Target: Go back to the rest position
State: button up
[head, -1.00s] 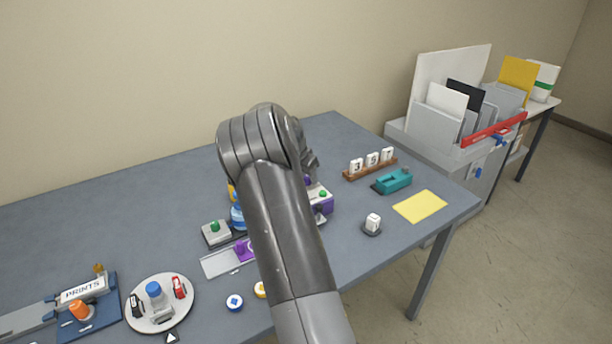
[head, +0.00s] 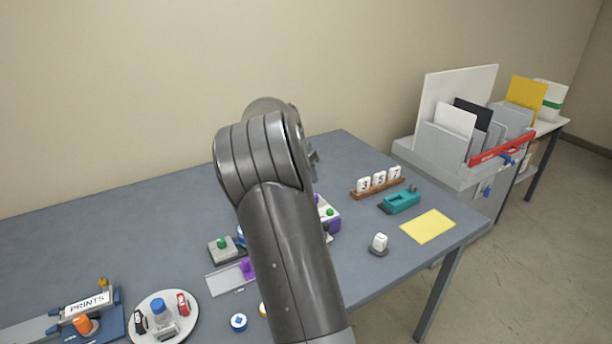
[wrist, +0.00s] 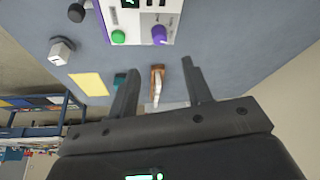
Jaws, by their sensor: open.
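My gripper (wrist: 160,98) shows in the wrist view with its two fingers spread apart and nothing between them. It is above the blue-grey table (head: 90,215), with the number-block rack (wrist: 158,80) showing beyond the gap between the fingers. In the head view my arm stands over the middle of the table and hides the gripper. A white and purple machine (wrist: 140,20) with a green button and a purple knob is at the top of the wrist view. In the head view that machine (head: 328,216) is partly hidden behind my arm.
The rack of number blocks (head: 377,188), a teal tool (head: 401,202), a yellow sheet (head: 428,226) and a white block (head: 379,243) lie on the right. A round white tray (head: 183,329) and a PRINTS station (head: 88,303) are front left. The table's back left is clear.

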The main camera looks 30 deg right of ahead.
dwell(0.3)
jog(key=s+a+r+n+t+y, duration=0.15)
jog(key=s+a+r+n, duration=0.3)
jog(key=s+a, duration=0.5)
jog(key=s+a+r+n+t+y, duration=0.1)
jog(key=s+a+r+n+y, duration=0.15)
jog(key=s+a+r, duration=0.55)
jog(key=s+a+f+n, duration=0.1)
jog(key=s+a+n, duration=0.1)
jog(key=s, duration=0.4)
jog(key=s+a+f+n+t, duration=0.1)
jog(key=s+a+f+n, duration=0.1)
jog(key=s+a, duration=0.3)
jog(key=s+a+f+n, duration=0.2)
jog(key=s+a+n, duration=0.1)
jog(key=s, duration=0.5)
jog(key=shift+s+a+t, duration=0.15)
jog(key=shift+s+t, duration=0.05)
jog(key=shift+t, duration=0.15)
jog(key=shift+c, duration=0.3)
